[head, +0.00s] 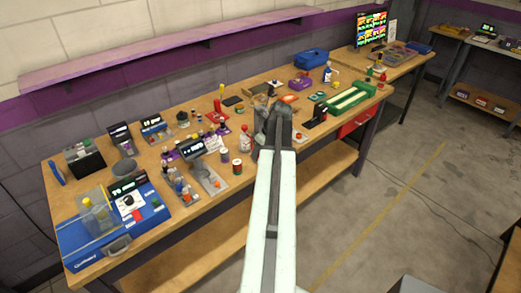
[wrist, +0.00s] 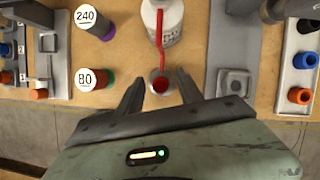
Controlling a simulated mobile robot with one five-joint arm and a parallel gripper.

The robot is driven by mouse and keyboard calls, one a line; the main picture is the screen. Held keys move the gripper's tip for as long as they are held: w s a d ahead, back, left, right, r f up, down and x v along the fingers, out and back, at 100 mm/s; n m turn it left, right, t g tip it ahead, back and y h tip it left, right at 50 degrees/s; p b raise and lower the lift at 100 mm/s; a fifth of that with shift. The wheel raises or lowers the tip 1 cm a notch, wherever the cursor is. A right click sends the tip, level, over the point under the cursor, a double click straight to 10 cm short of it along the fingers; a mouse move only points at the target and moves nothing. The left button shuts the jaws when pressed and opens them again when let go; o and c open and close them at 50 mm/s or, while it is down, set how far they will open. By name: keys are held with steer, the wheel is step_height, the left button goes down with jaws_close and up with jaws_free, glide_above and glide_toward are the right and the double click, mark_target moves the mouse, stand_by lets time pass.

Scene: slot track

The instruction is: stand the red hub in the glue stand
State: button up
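In the wrist view a small red round piece with a pale rim (wrist: 160,84), which I take for the red hub, lies on the wooden bench between my fingertips. My gripper (wrist: 159,80) is open, with a clear gap on both sides of the piece; I cannot tell how far above it the tips are. In the head view my gripper (head: 272,122) is over the bench and hides what is under it. A grey plate with a square raised seat (wrist: 236,83) stands right of the hub; I cannot tell whether it is the glue stand.
A white bottle with a red nozzle (wrist: 165,22) stands just beyond the hub. Drums marked 240 (wrist: 86,16) and 80 (wrist: 86,78) stand to its left. A grey rack with coloured sockets (wrist: 304,60) is at the right. The bench's near edge is close.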

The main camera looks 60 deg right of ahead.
steer(key=shift+r, duration=0.1)
steer(key=shift+s+r+p, duration=0.1)
steer(key=shift+r+p, duration=0.25)
steer(key=shift+p, duration=0.1)
steer(key=p+v, duration=0.6)
steer(key=v, duration=0.1)
steer(key=shift+f, duration=0.1)
stand_by(0.6)
